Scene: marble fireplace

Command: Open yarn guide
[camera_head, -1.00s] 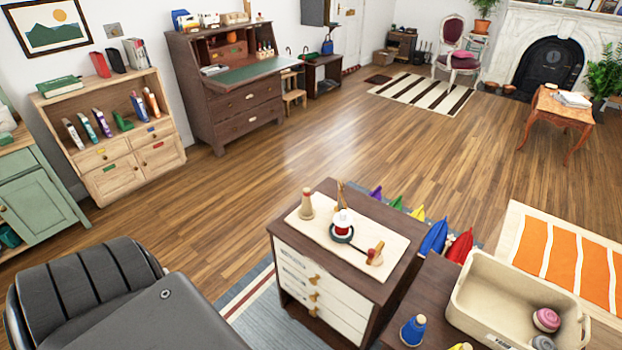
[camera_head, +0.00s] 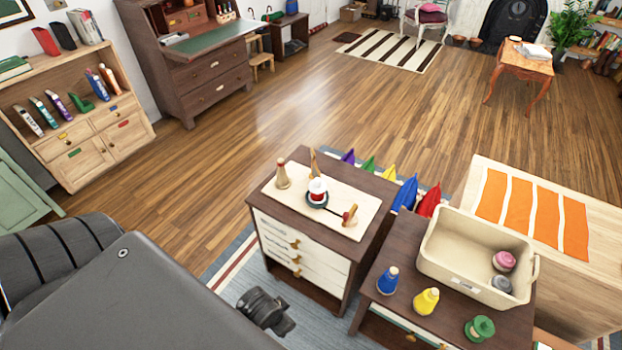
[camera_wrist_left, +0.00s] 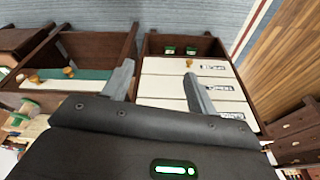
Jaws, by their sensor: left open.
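A cream board (camera_head: 341,191) lies on a low dark cabinet with white drawers (camera_head: 310,266). On it stand a white and red spool (camera_head: 317,187) on a dark round base, wooden pegs, and a small wooden piece with a red end (camera_head: 350,215). I cannot tell which part is the yarn guide. My left gripper (camera_head: 284,322) is low in front of this cabinet, apart from the board. In the left wrist view, its two fingers (camera_wrist_left: 160,85) are spread and empty, facing the white drawers (camera_wrist_left: 178,87). My right gripper is not in view.
A second dark cabinet to the right holds a cream bin (camera_head: 465,282) and blue, yellow and green spools (camera_head: 388,280). A light wooden box with orange stripes (camera_head: 545,215) is further right.

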